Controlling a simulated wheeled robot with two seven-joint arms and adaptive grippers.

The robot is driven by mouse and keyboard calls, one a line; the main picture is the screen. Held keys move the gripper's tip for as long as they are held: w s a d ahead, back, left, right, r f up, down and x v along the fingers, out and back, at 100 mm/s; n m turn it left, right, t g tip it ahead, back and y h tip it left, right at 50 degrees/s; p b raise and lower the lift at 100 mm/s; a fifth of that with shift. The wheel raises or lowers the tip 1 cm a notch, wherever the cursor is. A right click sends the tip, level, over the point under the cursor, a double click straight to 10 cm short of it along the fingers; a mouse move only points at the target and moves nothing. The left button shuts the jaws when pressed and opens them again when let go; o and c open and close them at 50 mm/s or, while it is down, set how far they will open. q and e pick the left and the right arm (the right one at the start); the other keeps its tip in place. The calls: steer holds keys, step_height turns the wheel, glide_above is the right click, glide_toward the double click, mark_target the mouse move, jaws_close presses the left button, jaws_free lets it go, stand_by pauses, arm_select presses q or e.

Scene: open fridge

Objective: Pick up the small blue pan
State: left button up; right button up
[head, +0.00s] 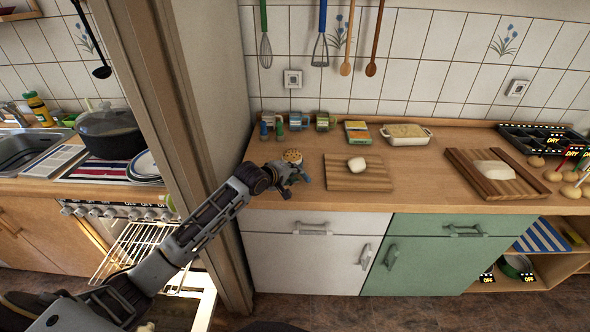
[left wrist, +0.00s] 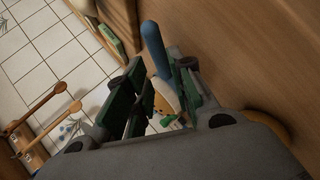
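The small blue pan shows in the left wrist view as a blue handle (left wrist: 153,45) with a pale, orange-topped round part at its near end. In the head view a round tan food-like top (head: 293,156) shows just beyond my left gripper (head: 287,178), at the left end of the counter. My left gripper (left wrist: 158,72) is open, its dark green finger pads on either side of the handle, with gaps showing. The pan's lower part is hidden by the fingers. My right gripper is not in view.
A wooden board (head: 345,183) with white dough lies right of the gripper. Several mugs (head: 296,121) stand behind it by the tiled wall. A wooden partition (head: 178,110) rises close on the left, beside the stove with a dark pot (head: 110,132).

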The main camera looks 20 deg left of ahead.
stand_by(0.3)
arm_select(q)
steer(key=shift+x, duration=2.6)
steer(key=shift+s, duration=0.1)
jaws_close()
